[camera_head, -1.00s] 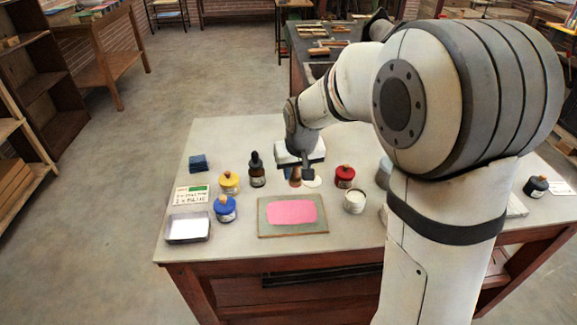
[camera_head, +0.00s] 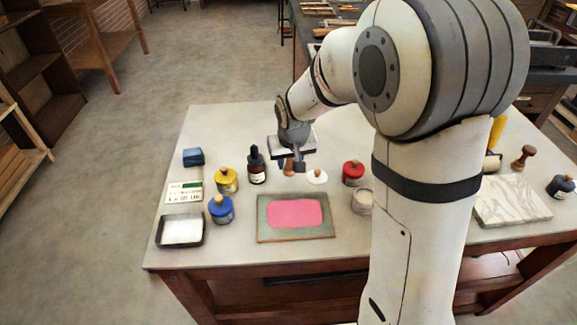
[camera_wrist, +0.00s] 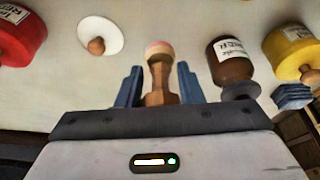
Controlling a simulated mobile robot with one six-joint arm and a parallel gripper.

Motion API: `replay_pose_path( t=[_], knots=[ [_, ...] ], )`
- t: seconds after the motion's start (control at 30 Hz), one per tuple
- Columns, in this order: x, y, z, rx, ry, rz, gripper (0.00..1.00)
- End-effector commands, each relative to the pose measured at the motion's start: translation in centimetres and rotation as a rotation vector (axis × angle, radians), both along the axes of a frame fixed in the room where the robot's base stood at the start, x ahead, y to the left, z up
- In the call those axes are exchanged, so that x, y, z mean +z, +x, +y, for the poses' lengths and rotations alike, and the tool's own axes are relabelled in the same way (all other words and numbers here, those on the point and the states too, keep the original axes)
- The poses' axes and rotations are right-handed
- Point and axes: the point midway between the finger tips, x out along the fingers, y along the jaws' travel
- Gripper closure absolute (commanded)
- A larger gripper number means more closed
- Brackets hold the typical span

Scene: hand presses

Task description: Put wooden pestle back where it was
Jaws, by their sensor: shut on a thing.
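The wooden pestle (camera_wrist: 160,82) is upright in the wrist view, between the two blue fingers of my gripper (camera_wrist: 158,85). Its rounded end is pale pink. In the head view a small part of the pestle (camera_head: 289,166) shows below my gripper (camera_head: 292,163), which is shut on it behind the pink-covered slab (camera_head: 265,232). It is between the dark dropper bottle (camera_head: 257,168) and a white disc-shaped lid with a wooden knob (camera_head: 317,178). I cannot tell whether the pestle touches the table.
A red jar (camera_head: 353,173) stands right of the lid, near an open pale jar (camera_head: 362,202). Yellow (camera_head: 226,181) and blue (camera_head: 221,210) jars and a metal tray (camera_head: 180,230) are left. A marbled slab (camera_head: 512,201) and another wooden-handled tool (camera_head: 523,157) are right.

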Motion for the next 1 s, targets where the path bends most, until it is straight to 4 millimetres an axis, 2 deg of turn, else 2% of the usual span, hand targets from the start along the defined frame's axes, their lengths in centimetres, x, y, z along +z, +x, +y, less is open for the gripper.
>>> replay_pose_path(
  t=[0.03,0.13,0.5,0.53,0.77,1.0],
  knots=[
    [-1.0,0.0,-0.1,-0.001,-0.001,0.004,1.0],
    [-2.1,0.0,-0.2,-0.003,0.0,0.001,1.0],
    [-2.7,0.1,-0.3,-0.005,0.0,0.0,1.0],
    [-2.5,0.1,-0.3,-0.005,0.0,0.0,0.64],
    [-2.5,0.1,-0.3,-0.006,0.0,0.001,0.45],
    [-2.4,0.1,-0.3,-0.006,0.0,0.0,0.45]
  ],
)
